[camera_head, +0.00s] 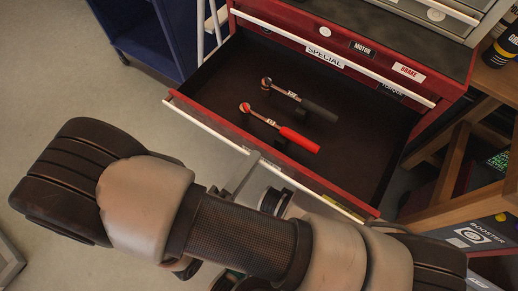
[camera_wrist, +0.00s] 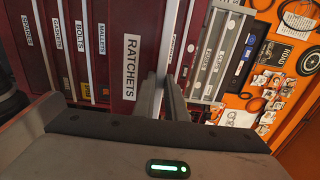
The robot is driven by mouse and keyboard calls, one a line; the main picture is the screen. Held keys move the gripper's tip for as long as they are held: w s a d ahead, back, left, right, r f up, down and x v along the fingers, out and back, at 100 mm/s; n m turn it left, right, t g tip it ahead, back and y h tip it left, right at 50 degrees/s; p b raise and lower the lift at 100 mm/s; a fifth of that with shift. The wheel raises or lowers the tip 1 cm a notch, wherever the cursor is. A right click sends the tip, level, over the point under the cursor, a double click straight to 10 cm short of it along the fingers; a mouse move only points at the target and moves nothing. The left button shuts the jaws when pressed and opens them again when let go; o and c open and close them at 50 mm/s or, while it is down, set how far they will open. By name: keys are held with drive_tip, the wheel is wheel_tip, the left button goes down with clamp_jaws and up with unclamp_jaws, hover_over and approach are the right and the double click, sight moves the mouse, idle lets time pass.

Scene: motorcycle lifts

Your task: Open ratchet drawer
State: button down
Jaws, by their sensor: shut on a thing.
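The ratchet drawer (camera_head: 205,119) is red with a pale front edge and a dark floor, and it stands pulled well out of the cabinet in the head view. A ratchet with a black handle (camera_head: 318,109) and a ratchet with a red handle (camera_head: 298,139) lie in it. In the wrist view the drawer front (camera_wrist: 125,30) carries the label "RATCHETS". My gripper (camera_wrist: 161,88) is shut on the pale handle strip (camera_wrist: 168,45) along the drawer's edge. My arm hides part of the gripper and the drawer front in the head view.
The red cabinet (camera_head: 350,32) has a closed drawer labelled "SPECIAL" above the open one. A wooden bench (camera_head: 455,160) stands close on the right. A blue cabinet (camera_head: 140,30) stands at the back left. Grey floor (camera_head: 125,95) is clear to the left.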

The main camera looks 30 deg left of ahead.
drive_tip(key=shift+s, duration=0.45)
drive_tip(key=c, duration=1.8)
unclamp_jaws()
